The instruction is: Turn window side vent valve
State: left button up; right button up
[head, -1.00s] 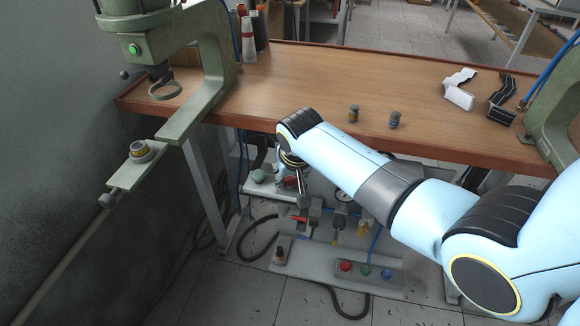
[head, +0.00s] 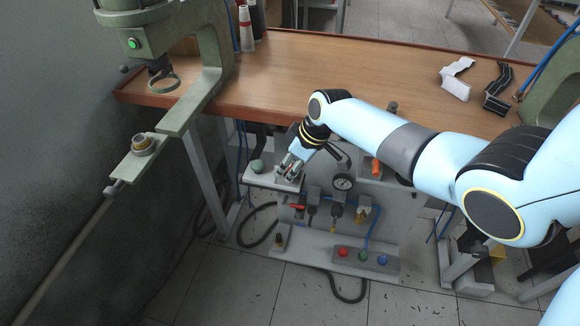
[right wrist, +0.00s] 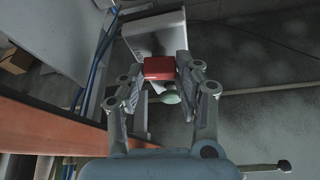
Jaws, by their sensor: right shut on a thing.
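My right gripper (head: 290,170) reaches in under the table's front edge, pointing down and left, at a grey box on the pneumatic stand. In the right wrist view its two fingers (right wrist: 160,72) are closed on a red block-shaped handle (right wrist: 159,68). The fingers touch it from both sides, and a grey plate (right wrist: 155,32) lies beyond it. Whether this handle is the window side vent valve's is not marked. Another red lever (head: 297,206) sits lower on the stand, apart from the gripper. My left gripper is not in view.
A green knob (head: 257,166) is left of the gripper. A gauge (head: 343,183), hoses and a base with red, green and blue buttons (head: 363,257) are below. The wooden table (head: 290,75) overhangs; a green press (head: 205,70) stands left.

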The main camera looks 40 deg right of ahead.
jog(key=shift+n+y+b, duration=0.4)
jog(key=shift+n+b, duration=0.05)
jog(key=shift+n, duration=0.65)
jog(key=shift+g, duration=0.3)
jog(key=o, duration=1.1)
jog(key=shift+o, duration=0.2)
jog(key=v, duration=1.2)
